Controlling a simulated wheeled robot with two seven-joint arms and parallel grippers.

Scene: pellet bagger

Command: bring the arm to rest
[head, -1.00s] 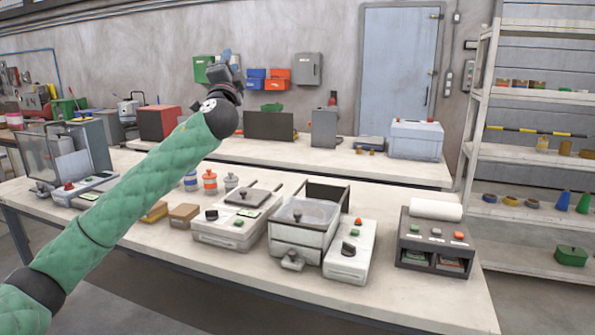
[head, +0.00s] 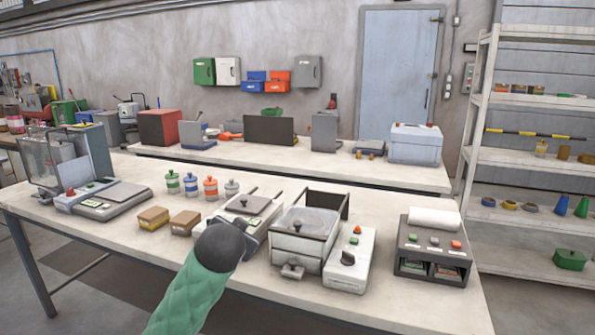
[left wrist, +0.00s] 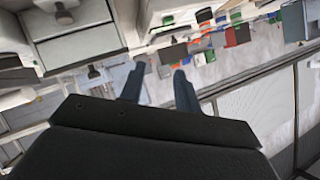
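My left arm (head: 200,284), in a green quilted sleeve, rises from the bottom edge of the head view. Its dark elbow-like end (head: 222,244) covers part of the bench front and the lower side of a grey sealer-like box (head: 249,206). My right gripper is in neither view.
The front bench (head: 130,232) carries a clear-lidded machine (head: 302,228), a button box (head: 349,258), a dark unit with a paper roll (head: 434,246), small jars (head: 210,188) and two small boxes (head: 153,217). A back bench (head: 330,162) and a shelf rack (head: 530,157) stand beyond.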

